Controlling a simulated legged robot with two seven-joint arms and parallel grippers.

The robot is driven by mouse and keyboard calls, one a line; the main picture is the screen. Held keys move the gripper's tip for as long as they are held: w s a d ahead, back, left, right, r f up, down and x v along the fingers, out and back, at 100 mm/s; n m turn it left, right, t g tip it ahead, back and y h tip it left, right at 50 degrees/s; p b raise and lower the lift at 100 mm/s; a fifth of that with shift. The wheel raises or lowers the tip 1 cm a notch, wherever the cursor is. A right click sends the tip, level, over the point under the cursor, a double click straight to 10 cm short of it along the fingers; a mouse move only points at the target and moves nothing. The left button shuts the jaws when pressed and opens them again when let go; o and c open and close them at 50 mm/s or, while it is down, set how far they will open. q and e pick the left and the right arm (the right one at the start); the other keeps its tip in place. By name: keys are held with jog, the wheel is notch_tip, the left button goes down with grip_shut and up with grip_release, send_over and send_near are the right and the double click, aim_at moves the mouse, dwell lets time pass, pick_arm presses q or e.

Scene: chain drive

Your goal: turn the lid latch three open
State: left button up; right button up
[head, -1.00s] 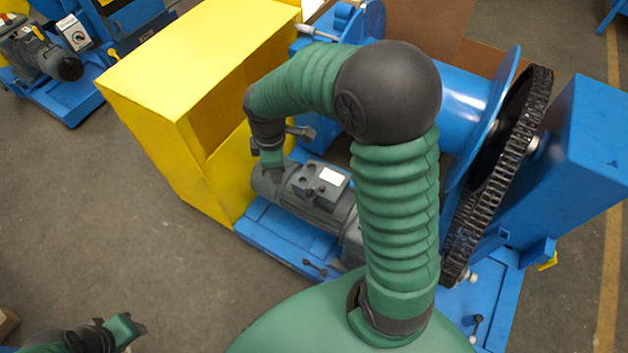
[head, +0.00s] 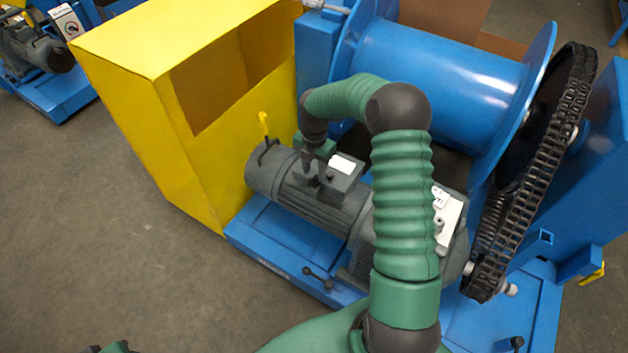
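A grey motor (head: 300,195) lies on the blue base frame. A box with a lid (head: 334,178) sits on top of it, with a white label and small dark fittings. I cannot tell which fitting is latch three. My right gripper (head: 309,160) points down at the left back edge of this box; its fingers are small and dark, and whether they touch it or are open is unclear. My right forearm hides part of the motor. My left gripper (head: 118,347) shows only as a sliver at the bottom edge.
A yellow guard (head: 150,130) stands left of the motor, with a yellow-handled lever (head: 264,125) beside it. A blue drum (head: 440,80) is behind, and a black chain (head: 540,180) runs on the right. A small black lever (head: 318,278) is on the base.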

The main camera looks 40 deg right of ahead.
aim_at(315, 178)
jog(key=f, duration=0.4)
jog(key=shift+d+b, duration=0.25)
jog(key=shift+b, duration=0.05)
jog(key=shift+a, duration=0.1)
jog(key=shift+c, duration=1)
grip_shut()
